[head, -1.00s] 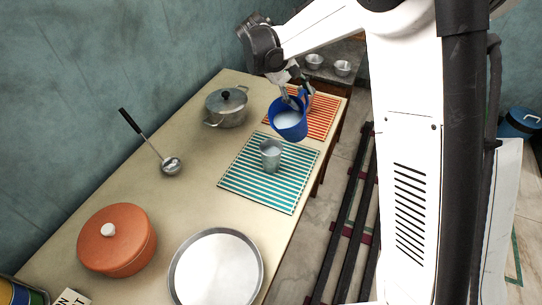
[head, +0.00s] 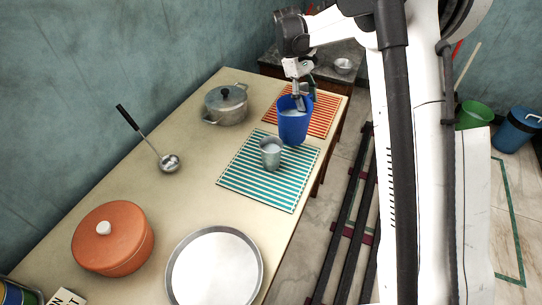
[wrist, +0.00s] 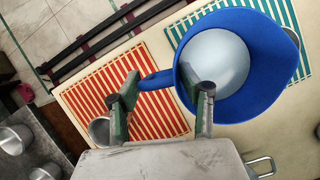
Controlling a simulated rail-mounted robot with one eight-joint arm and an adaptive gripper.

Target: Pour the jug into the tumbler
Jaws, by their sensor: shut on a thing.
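The blue jug (head: 293,127) holds white liquid and is upright or nearly so, just behind and right of the tumbler in the head view. My gripper (wrist: 161,82) is shut on the jug's handle (wrist: 155,80). The metal tumbler (head: 271,155) stands upright on the teal striped mat (head: 245,183), with something pale inside. Whether the jug touches the mat is unclear.
An orange striped mat (head: 322,124) lies behind the jug. A lidded metal pot (head: 226,106), a ladle (head: 169,163), an orange lidded pot (head: 113,240) and a round metal tray (head: 214,270) stand on the table. Metal bowls (head: 343,66) sit on the back counter.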

